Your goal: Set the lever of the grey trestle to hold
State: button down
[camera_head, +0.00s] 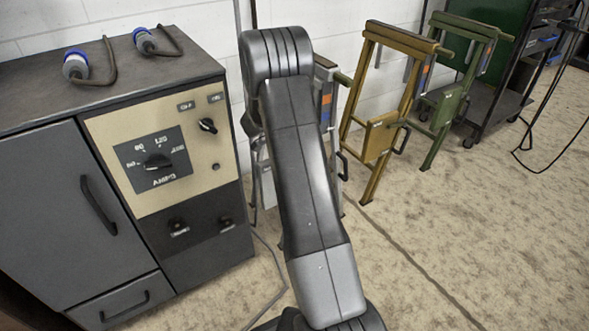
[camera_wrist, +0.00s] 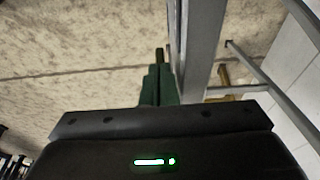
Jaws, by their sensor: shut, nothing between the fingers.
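The grey trestle (camera_head: 335,160) stands by the wall behind my arm in the head view, which hides most of it. In the wrist view a grey post (camera_wrist: 198,50) of a trestle runs close to the right of my gripper (camera_wrist: 158,72). The dark green fingers are shut together and empty. A small brownish tip shows just beyond them; I cannot tell what it belongs to, or whether they touch. The lever's setting cannot be made out.
A yellow trestle (camera_head: 378,135) and a green trestle (camera_head: 462,90) stand to the right along the wall. A dark cabinet with a dial panel (camera_head: 150,150) stands at left. A dark cart (camera_head: 490,105) is at the back right. The floor at front right is clear.

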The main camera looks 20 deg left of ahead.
jog(key=shift+p+v, duration=0.35)
jog(key=shift+v, duration=1.45)
jog(key=shift+f, duration=0.15)
